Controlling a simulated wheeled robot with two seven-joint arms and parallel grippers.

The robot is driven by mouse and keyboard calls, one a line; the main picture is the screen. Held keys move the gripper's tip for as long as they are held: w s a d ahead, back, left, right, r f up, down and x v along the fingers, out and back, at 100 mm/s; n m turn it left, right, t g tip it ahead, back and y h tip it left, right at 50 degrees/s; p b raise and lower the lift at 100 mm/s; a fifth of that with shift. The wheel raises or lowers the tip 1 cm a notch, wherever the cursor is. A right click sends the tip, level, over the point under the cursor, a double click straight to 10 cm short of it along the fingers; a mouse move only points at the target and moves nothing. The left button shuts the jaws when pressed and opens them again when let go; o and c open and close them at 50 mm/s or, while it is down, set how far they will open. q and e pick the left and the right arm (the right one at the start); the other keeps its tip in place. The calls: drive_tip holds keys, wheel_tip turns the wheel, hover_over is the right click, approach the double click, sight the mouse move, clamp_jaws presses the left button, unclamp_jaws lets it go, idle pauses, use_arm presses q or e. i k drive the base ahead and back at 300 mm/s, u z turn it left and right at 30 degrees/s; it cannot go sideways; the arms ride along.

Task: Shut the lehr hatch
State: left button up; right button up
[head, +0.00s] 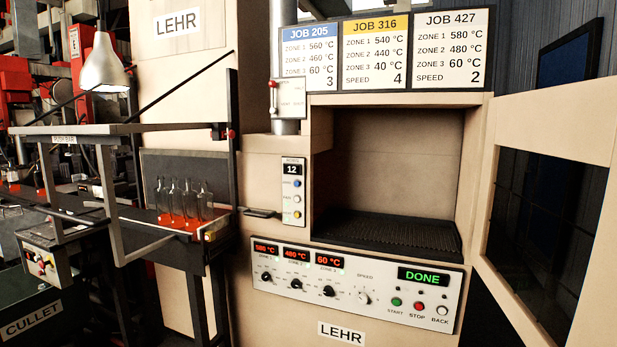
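The lehr (385,95) is a beige cabinet, labelled LEHR low on its front. Its hatch (562,122) is a beige frame around a dark window. It stands wide open, swung out at the right side of the opening and cut off by the right picture edge. The chamber (390,160) behind the opening looks empty, with a dark ribbed floor (390,233). The control panel (360,286) below shows 580, 480 and 60 °C and a green DONE. Neither of my grippers is in view.
A desk lamp (101,66) is at upper left. Job cards (376,51) hang above the opening. No object shows in the hatch opening.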

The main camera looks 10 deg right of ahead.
sight(577, 121)
drive_tip(key=z, duration=0.2)
drive_tip(key=i, duration=1)
